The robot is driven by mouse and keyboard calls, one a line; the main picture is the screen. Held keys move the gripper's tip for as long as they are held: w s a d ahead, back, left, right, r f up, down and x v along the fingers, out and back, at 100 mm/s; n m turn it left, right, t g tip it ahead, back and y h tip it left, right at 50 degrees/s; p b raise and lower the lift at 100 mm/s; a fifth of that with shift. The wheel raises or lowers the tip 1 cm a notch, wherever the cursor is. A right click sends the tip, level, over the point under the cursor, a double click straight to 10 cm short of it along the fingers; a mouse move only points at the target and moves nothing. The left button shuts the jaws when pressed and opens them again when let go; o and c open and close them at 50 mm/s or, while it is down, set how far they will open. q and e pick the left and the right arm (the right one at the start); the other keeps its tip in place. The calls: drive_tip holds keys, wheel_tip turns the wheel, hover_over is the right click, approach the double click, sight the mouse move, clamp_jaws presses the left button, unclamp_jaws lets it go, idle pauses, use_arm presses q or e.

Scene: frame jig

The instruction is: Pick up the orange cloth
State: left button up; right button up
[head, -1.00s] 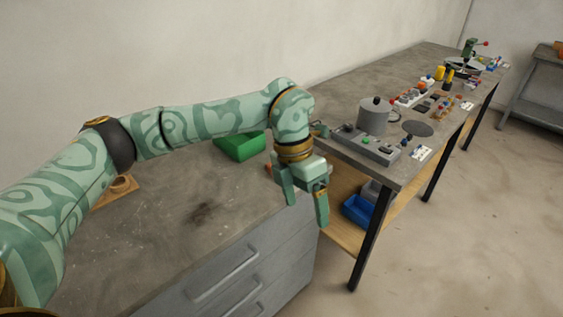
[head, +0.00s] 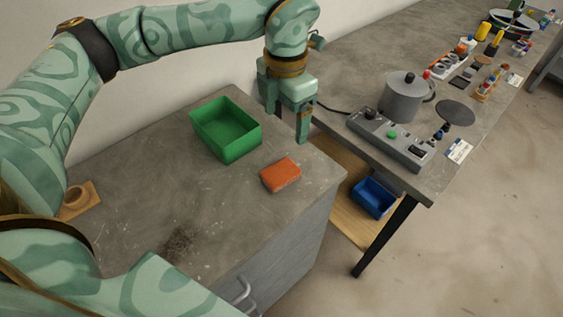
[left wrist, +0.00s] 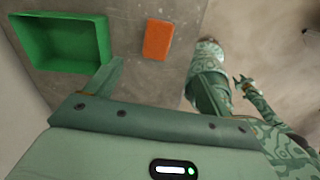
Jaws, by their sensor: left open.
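The orange cloth (head: 281,174) is a small folded block lying flat on the grey worktop near its right front edge. It also shows in the left wrist view (left wrist: 158,39), at the top middle. My left gripper (head: 287,122) is open and empty, fingers pointing down. In the head view it appears just above the cloth and right of the green bin, apart from the cloth. In the left wrist view, one finger (left wrist: 103,76) shows between the bin and the cloth.
An open green bin (head: 247,141) stands left of the cloth. A wooden piece with a round part (head: 76,198) lies at far left. A bench at right holds a grey pot (head: 402,97) and a control box (head: 390,137).

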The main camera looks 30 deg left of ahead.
use_arm(q)
drive_tip(key=b, duration=0.3)
hover_over(280, 170)
drive_tip(key=f, duration=1)
drive_tip(key=shift+w+d+f, duration=0.25)
drive_tip(key=shift+d+f, duration=0.15)
drive_tip(key=f, duration=0.1)
drive_tip(key=f+b, duration=0.1)
drive_tip(key=f, duration=0.2)
drive_tip(key=shift+s+a+f+b, duration=0.25)
drive_tip(key=shift+s+a+b, duration=0.05)
drive_tip(key=shift+a+b, duration=0.1)
drive_tip(key=shift+f, duration=0.4)
drive_tip(key=shift+r, duration=0.1)
drive_tip(key=c, duration=1.1)
